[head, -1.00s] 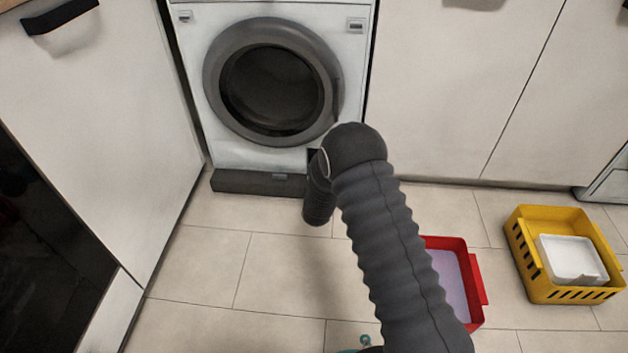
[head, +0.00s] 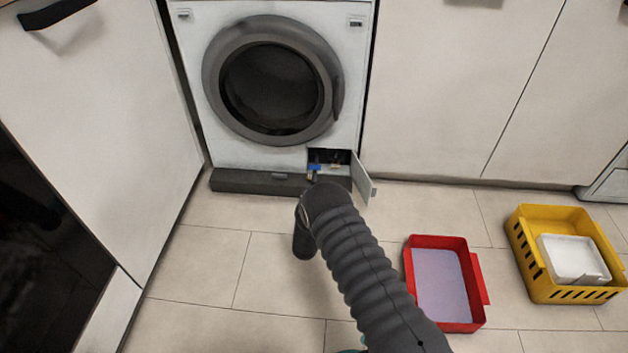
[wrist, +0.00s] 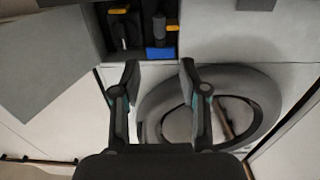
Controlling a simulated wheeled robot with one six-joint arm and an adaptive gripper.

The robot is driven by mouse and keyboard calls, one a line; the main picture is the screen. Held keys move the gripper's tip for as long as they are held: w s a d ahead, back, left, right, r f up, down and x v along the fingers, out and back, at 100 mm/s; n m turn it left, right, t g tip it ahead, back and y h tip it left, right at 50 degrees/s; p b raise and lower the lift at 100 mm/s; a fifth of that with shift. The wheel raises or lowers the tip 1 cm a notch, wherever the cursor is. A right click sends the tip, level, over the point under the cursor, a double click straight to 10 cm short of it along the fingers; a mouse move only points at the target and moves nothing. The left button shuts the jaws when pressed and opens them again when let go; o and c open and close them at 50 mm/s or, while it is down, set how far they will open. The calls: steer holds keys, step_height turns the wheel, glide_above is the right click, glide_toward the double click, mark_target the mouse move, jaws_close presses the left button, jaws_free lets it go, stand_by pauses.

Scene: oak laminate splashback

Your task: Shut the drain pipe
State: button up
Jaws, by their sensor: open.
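The washing machine's (head: 190,60) small service compartment (head: 343,158) at its lower right stands open, its flap (head: 363,180) swung out to the right. Inside are a blue part and a yellow-tipped part. In the wrist view, which looks inverted, the compartment holds a grey cylinder with a yellow end (wrist: 158,24), a dark part with a yellow tip (wrist: 118,11) and a blue piece (wrist: 160,54). I cannot tell surely which is the drain pipe or its cap. My gripper (wrist: 160,78) is open and empty, facing the compartment, apart from these parts. My arm mostly hides it in the head view.
A red tray (head: 408,262) with a lilac surface inside lies on the tiles at right. A yellow crate (head: 520,255) holding a white container (head: 572,258) stands farther right. White cabinets flank the machine. Floor left of my arm is clear.

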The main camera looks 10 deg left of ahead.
mark_target(314, 177)
steer(key=w, duration=0.5)
steer(key=w+a+b, duration=0.1)
steer(key=w, duration=0.2)
steer(key=shift+a, duration=0.1)
jaws_close()
